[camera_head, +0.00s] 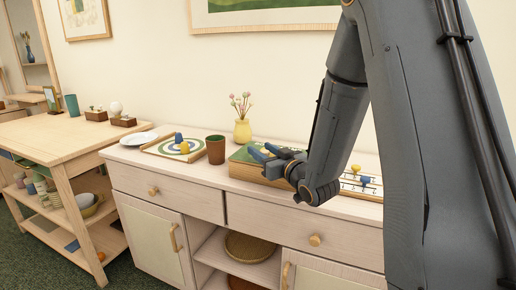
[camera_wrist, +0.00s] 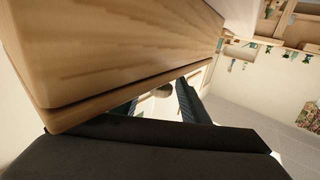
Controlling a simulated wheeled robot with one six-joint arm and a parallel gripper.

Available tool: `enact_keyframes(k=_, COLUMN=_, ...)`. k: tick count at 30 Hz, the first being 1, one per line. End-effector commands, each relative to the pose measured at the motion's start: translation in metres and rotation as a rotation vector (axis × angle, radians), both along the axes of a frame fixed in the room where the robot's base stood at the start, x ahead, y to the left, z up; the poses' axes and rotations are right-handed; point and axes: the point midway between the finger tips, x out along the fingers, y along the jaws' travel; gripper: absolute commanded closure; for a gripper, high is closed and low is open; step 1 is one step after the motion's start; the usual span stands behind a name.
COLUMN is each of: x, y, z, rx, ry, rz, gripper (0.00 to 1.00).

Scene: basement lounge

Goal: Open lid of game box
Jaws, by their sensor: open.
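The game box (camera_head: 240,168) is a flat wooden box with a green top. It lies on the sideboard, partly hidden behind my gripper and arm. Its lid (camera_head: 243,155) looks down. In the wrist view the wooden side of the box (camera_wrist: 120,45) fills the upper left, very close, with a thin seam along its edge. My gripper (camera_head: 266,152) is at the front of the box, near its top edge, with blue-grey fingers spread. In the wrist view the gripper (camera_wrist: 160,100) is open with nothing seen between its fingers. Contact with the box cannot be told.
The sideboard (camera_head: 160,180) has drawers and shelves below.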

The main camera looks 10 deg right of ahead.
Motion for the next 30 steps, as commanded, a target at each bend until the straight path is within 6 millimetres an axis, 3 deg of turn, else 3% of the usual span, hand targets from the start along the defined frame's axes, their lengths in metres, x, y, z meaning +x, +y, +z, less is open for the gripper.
enact_keyframes(k=6, x=0.020, y=0.008, z=0.000, rx=0.000, ry=0.000, rz=0.002, gripper=0.59)
enact_keyframes(k=15, x=0.023, y=0.010, z=0.000, rx=0.000, ry=0.000, rz=0.004, gripper=0.59)
enact_keyframes(k=17, x=0.023, y=0.010, z=0.000, rx=0.000, ry=0.000, rz=0.004, gripper=0.66)
enact_keyframes(k=23, x=0.023, y=0.011, z=0.000, rx=0.000, ry=0.000, rz=0.004, gripper=0.99)
enact_keyframes(k=30, x=0.023, y=0.011, z=0.001, rx=0.001, ry=0.003, rz=0.005, gripper=1.00)
